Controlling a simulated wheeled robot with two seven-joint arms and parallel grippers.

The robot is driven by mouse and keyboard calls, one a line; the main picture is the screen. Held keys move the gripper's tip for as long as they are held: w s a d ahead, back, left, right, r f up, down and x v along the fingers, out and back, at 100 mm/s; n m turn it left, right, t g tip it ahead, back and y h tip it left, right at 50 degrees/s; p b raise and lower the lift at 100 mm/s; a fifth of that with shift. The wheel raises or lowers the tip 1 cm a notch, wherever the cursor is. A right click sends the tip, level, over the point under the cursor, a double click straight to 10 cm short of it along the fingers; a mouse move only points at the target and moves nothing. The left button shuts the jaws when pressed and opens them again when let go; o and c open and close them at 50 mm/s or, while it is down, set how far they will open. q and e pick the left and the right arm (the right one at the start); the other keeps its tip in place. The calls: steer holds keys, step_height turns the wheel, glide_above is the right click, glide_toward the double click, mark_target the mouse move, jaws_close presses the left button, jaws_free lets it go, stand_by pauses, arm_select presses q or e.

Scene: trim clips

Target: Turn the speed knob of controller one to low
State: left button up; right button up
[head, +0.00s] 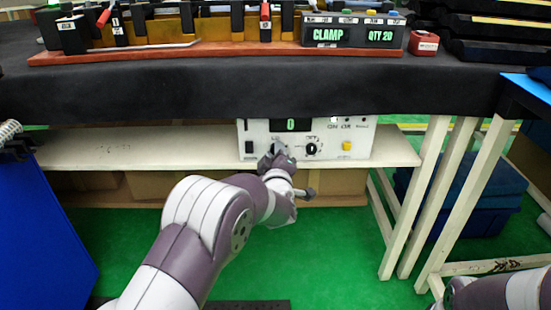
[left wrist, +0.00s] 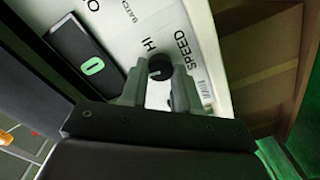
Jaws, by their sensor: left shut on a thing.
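A white controller box (head: 358,150) stands on the shelf under the bench. It has a small display reading 0 (head: 291,125). My left gripper (head: 275,160) is at the box's front, over its left knob. In the left wrist view the black speed knob (left wrist: 160,67) sits between the two fingertips of my left gripper (left wrist: 160,92), which is shut on it. The words SPEED and HI are printed beside the knob. A small light mark shows on the knob, but I cannot tell its setting. The gripper hides the left knob in the head view.
A second black knob (head: 311,148) is close to the right of my left gripper, and a yellow button (head: 347,146) is further right. A black switch (head: 249,148) is to the left. The shelf (head: 110,148) is clear on the left. White table legs (head: 415,200) stand on the right.

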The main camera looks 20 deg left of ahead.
arm_select(q)
steer(key=shift+f+n+b, duration=0.1)
steer(key=shift+n+b, duration=0.4)
steer(key=shift+n, duration=0.5)
steer(key=o, duration=1.1)
steer(key=shift+c, duration=0.2)
steer(key=p+v, duration=0.4)
steer(key=v, duration=0.8)
steer(key=shift+s+p, duration=0.35)
